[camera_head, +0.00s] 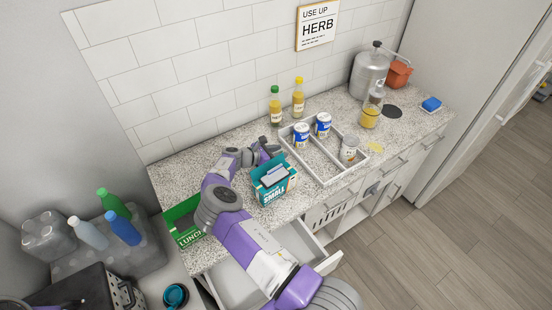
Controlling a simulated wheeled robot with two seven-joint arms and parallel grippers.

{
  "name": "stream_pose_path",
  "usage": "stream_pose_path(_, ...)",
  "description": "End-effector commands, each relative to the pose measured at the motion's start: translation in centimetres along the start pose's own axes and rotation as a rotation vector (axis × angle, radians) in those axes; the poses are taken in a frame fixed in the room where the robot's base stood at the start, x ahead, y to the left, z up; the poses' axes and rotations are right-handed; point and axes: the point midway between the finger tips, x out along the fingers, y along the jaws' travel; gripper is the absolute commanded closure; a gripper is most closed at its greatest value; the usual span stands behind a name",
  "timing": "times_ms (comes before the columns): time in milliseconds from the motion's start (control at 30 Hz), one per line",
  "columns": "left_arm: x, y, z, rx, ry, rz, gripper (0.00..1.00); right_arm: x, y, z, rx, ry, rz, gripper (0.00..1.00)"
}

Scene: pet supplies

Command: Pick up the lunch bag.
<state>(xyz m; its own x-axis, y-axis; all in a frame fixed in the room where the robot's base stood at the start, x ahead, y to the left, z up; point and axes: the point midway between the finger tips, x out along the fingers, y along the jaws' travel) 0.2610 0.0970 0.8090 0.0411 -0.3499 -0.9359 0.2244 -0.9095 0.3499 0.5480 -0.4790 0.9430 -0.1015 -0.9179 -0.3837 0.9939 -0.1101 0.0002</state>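The lunch bag (183,224) is green with white "LUNCH" lettering. It is at the left front end of the speckled counter (180,180), and my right arm passes close by its right side. My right arm comes in from the bottom and reaches over the counter. My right gripper (268,153) is near the back of the counter, behind the teal box and apart from the lunch bag. Its fingers are small and dark, so I cannot tell whether they are open. My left gripper is not in view.
A teal "SMALL" box (275,195) stands in front of my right gripper. A white divided tray (318,172) holds cans. Two bottles (276,108) stand near the wall. An open drawer (240,285) juts out below the counter. Several bottles (122,228) stand at left.

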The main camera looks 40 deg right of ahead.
Motion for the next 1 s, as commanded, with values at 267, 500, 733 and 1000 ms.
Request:
stream_pose_path(267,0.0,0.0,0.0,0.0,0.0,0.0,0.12,0.0,0.0,0.0,0.0,0.0,0.0,0.82)
stream_pose_path(500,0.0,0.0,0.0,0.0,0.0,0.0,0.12,0.0,0.0,0.0,0.0,0.0,-0.001,1.0)
stream_pose_path(733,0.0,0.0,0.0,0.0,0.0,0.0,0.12,-0.1,0.0,0.0,0.0,0.0,-0.001,1.0)
stream_pose_path(1000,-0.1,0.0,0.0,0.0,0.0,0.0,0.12,-1.4,0.0,3.3,0.005,0.002,0.0,1.0)
